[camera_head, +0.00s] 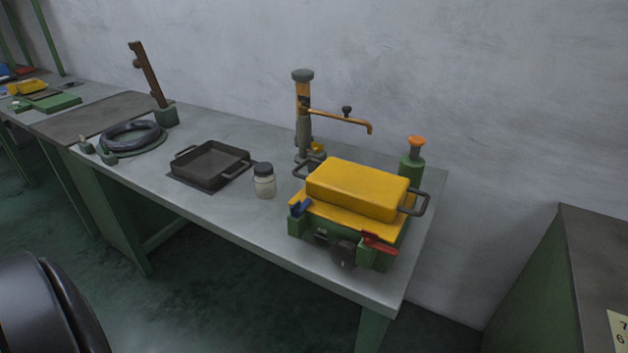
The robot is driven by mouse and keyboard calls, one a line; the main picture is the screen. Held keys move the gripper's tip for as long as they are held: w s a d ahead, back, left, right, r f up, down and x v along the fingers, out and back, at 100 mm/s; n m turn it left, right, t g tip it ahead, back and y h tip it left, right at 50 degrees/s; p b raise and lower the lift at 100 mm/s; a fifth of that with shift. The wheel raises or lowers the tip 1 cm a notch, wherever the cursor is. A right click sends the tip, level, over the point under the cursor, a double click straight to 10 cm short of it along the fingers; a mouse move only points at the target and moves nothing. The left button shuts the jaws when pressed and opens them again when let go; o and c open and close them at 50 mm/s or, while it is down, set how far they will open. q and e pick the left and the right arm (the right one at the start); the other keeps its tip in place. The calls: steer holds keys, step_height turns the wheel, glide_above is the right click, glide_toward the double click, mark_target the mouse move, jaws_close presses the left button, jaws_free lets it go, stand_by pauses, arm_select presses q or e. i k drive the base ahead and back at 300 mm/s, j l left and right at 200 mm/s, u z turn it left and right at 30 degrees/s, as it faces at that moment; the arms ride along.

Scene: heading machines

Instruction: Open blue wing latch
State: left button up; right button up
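The blue wing latch (300,207) is a small blue piece at the front left corner of a green and yellow machine on the bench. The machine has a thick yellow lid (357,188) with dark handles at both sides and a green body (310,232). A red latch (379,244) sits at the front right of the same machine. I cannot tell from this view how the blue latch is set. Neither gripper is in view.
The grey bench (222,205) also carries a dark square tray (211,164), a lidded jar (264,181), a brass tap stand (302,115), a green bottle with an orange top (413,160) and a coiled hose (133,136). A green cabinet (540,285) stands right. Floor in front is clear.

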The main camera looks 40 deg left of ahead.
mark_target(297, 209)
steer(key=j+u, duration=0.1)
steer(key=u, duration=1.15)
